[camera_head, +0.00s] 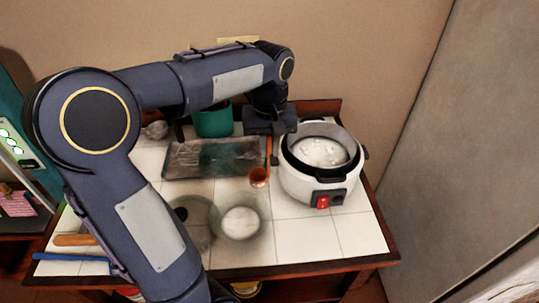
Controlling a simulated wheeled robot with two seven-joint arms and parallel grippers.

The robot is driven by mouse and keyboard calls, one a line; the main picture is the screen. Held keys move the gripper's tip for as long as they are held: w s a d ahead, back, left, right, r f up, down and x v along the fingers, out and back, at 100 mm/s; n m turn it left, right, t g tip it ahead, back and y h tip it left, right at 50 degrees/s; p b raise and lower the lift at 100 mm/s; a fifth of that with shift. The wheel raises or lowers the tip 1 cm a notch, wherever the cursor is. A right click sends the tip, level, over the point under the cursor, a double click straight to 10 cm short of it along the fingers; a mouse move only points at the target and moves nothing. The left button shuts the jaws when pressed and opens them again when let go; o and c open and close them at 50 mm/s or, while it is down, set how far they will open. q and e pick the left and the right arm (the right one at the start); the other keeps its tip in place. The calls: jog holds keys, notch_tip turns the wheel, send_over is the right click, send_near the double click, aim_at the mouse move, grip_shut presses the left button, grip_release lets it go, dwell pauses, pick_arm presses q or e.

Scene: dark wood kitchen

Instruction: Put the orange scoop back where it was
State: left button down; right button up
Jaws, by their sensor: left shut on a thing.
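The orange scoop (259,177) hangs with its handle up and its bowl down, between the dark tray and the white rice cooker. My left gripper (270,133) is shut on the top of its handle; the fingertips are partly hidden by the gripper body. The scoop's bowl is close to the left side of the cooker; I cannot tell whether it touches the table. The white rice cooker (318,190) is open at the top, with white contents inside. My right gripper is not in view.
A dark rectangular tray (195,160) lies left of the scoop. A green container (213,122) stands behind it. A round glass lid (197,212) and a white round item (240,222) are in front. Blue (70,257) and wooden (75,240) handles lie at left. The front right tiles are clear.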

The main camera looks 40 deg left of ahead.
pick_arm(q)
jog(key=f, duration=0.4)
jog(key=shift+w+a, duration=0.25)
jog(key=shift+w, duration=0.1)
jog(key=shift+f, duration=0.1)
jog(key=shift+f, duration=0.2)
jog(key=c, duration=1.7)
grip_release()
jog(key=shift+r, duration=0.1)
